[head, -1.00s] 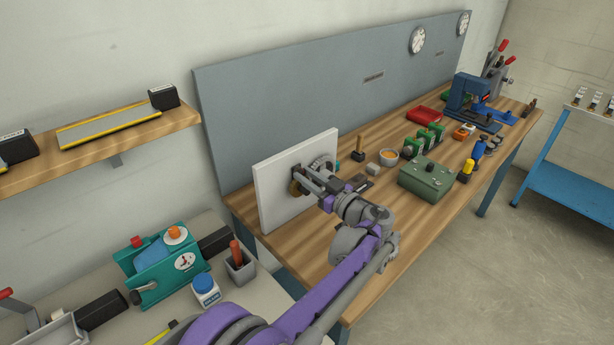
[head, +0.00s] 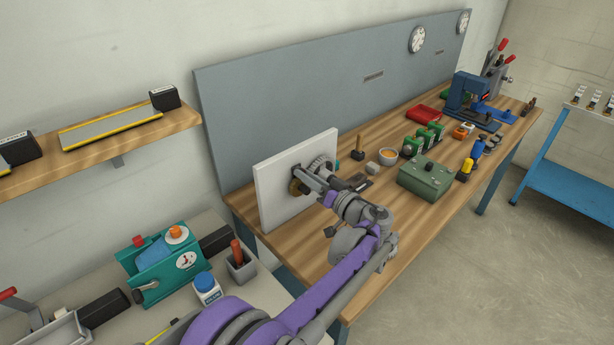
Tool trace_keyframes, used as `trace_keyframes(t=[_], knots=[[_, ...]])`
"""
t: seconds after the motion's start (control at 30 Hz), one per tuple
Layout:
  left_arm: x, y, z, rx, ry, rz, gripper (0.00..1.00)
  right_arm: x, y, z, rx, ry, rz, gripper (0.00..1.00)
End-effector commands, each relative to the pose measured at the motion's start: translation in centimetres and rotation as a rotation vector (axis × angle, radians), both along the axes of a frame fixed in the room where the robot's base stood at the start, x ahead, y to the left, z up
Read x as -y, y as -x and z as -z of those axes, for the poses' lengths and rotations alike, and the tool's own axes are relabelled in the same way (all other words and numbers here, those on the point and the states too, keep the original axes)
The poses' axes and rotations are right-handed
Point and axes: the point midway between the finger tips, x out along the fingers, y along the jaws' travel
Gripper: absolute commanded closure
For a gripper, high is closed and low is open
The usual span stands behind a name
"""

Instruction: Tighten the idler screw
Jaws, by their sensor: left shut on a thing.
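A white upright panel (head: 272,200) stands at the near left end of the wooden bench. It carries a brass-coloured wheel (head: 295,187) and a grey toothed wheel (head: 322,164) close together near its right side. My left gripper (head: 303,176) reaches up to the panel face between these wheels. It is shut on a small part there, which appears to be the idler screw; the fingers hide it, so its seating cannot be told. My right gripper is out of view.
A green box (head: 425,180), a small bowl (head: 388,157) and a wooden-handled tool (head: 358,148) lie right of the panel on the bench (head: 395,240). A grey backboard (head: 290,110) rises behind. The bench front is mostly clear.

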Motion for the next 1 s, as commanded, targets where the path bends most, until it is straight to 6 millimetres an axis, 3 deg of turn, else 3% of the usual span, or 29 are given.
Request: trace_keyframes(t=[0.37,0.4,0.53,0.87,1.0], knots=[[0.0,0.0,0.0,-0.003,-0.002,0.001,1.00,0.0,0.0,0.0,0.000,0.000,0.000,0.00],[0.0,0.0,0.0,-0.003,-0.002,0.001,0.68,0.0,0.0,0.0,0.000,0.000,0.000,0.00],[0.0,0.0,0.0,-0.003,-0.002,0.001,0.45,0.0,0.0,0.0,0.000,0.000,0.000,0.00],[0.2,0.1,0.0,-0.003,-0.002,0.001,0.44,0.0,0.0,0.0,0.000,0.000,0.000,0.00],[1.3,1.2,0.0,-0.003,-0.002,0.003,0.44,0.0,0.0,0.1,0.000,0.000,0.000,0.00]])
